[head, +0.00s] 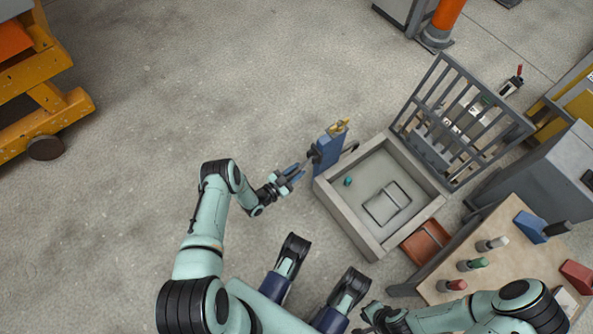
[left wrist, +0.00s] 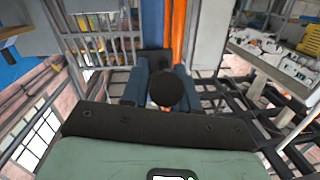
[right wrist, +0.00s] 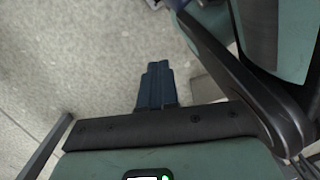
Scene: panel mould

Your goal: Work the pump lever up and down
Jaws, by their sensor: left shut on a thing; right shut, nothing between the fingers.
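The blue pump (head: 327,152) stands at the left corner of a grey tray-like mould, with a yellow fitting on top. My left gripper (head: 294,172) is just left of the pump. In the left wrist view, the left gripper's blue fingers (left wrist: 160,88) are shut around the pump lever, whose black round end (left wrist: 170,90) faces the camera. The rest of the lever is mostly hidden behind this end and the fingers. My right gripper (right wrist: 157,72) is shut and empty, low over the floor, far from the pump.
The grey mould (head: 372,240) holds a small teal piece and a rectangular frame. A barred grate (head: 460,120) stands behind it. A wooden bench (head: 490,250) with several coloured-handled tools is at right. The floor at left is clear up to a yellow cart (head: 50,115).

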